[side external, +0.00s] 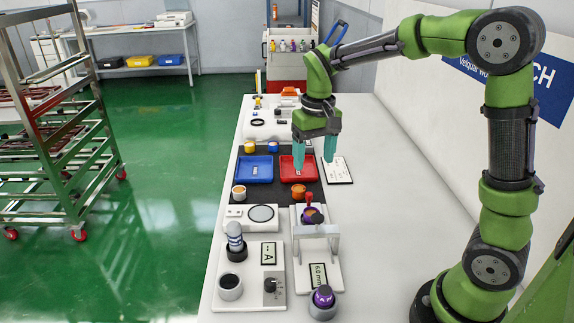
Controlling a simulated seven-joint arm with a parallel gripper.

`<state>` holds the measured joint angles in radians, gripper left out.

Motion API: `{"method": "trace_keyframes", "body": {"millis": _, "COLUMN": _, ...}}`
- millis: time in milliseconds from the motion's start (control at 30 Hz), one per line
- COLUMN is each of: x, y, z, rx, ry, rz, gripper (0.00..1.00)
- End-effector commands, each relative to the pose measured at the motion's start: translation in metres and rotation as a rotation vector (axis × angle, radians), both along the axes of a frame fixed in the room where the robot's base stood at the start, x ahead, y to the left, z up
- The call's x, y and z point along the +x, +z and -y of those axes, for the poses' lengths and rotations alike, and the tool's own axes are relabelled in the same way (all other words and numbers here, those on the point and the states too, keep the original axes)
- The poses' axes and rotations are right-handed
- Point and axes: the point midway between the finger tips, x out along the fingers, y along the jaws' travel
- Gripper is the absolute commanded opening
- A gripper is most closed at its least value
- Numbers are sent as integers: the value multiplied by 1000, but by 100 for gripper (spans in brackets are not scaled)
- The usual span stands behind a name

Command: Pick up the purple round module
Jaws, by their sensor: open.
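A purple round piece (323,296) with a domed top sits in a grey round holder (322,313) at the front of the bench. A second purple round piece (318,217) shows in the white fixture with a grey bridge, beside orange and red parts. I cannot tell for sure which one is the module. My gripper (315,162) is open, with teal fingers pointing down. It hangs over the red tray area, well behind both purple pieces, and nothing shows between its fingers.
A blue tray (241,169) and a red tray (286,171) lie on a black mat. An orange-topped cup (299,191) stands near the bridge (316,231).

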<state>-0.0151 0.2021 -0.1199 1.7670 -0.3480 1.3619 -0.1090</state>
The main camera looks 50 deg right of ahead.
Motion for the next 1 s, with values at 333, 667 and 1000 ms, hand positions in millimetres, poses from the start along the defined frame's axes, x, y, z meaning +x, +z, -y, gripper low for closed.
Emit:
{"method": "trace_keyframes", "body": {"millis": 333, "x": 0, "y": -26, "z": 3, "rx": -8, "ry": 0, "rz": -30, "gripper": 70}}
{"method": "trace_keyframes", "body": {"millis": 667, "x": 1, "y": -92, "z": 3, "rx": -7, "ry": -2, "rz": -27, "gripper": 70}}
{"method": "trace_keyframes", "body": {"millis": 1000, "x": 0, "y": -123, "z": 2, "rx": -8, "ry": -1, "rz": -26, "gripper": 70}}
